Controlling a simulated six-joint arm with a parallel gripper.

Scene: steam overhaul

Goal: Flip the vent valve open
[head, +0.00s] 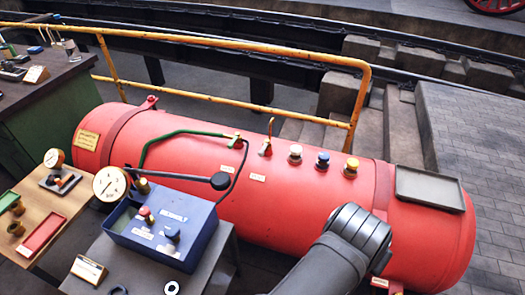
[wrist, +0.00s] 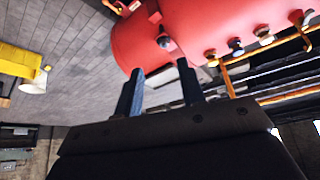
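The red tank (head: 300,190) lies across the middle of the head view. A small valve (head: 266,147) with an upright brass-coloured lever stands on its top, left of the coloured caps. It looks like the vent valve, but the small label (head: 257,178) below it is unreadable. My gripper (wrist: 161,80) shows only in the wrist view, with its two dark fingers apart and nothing between them. The tank (wrist: 200,25) is beyond the fingertips, apart from them. In the head view my arm covers the tank's lower right, and my gripper is out of sight.
White (head: 295,154), blue (head: 322,160) and yellow (head: 351,167) caps stand on the tank. A blue pump box (head: 165,232) with a gauge (head: 111,184) and a long black-knobbed lever (head: 220,181) stands in front. A yellow railing (head: 220,43) runs behind. A grey tray (head: 430,188) sits at right.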

